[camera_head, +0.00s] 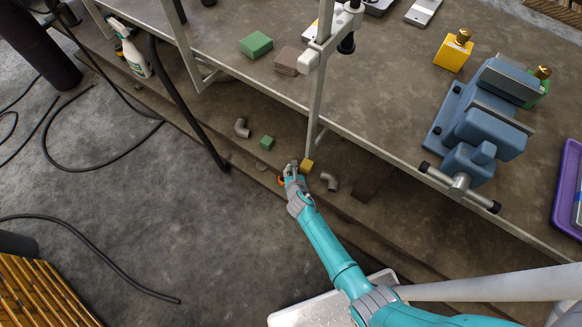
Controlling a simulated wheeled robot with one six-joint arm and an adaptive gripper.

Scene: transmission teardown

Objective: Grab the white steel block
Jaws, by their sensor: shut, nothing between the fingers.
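I cannot make out a white steel block for certain in the head view. My gripper (292,167) is at the end of my teal arm, low at the foot of the workbench. It is small in the picture and looks shut and empty. A small yellow block (307,166) is close to the right of it; I cannot tell whether they touch. A partly hidden orange piece (281,181) shows at its left. A pale metal plate (424,11) lies at the far edge of the bench top.
Grey pipe elbows (242,128) and a small green block (267,143) lie near my gripper. A blue vise (478,125) stands on the bench. Hoses lie on the open floor at left.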

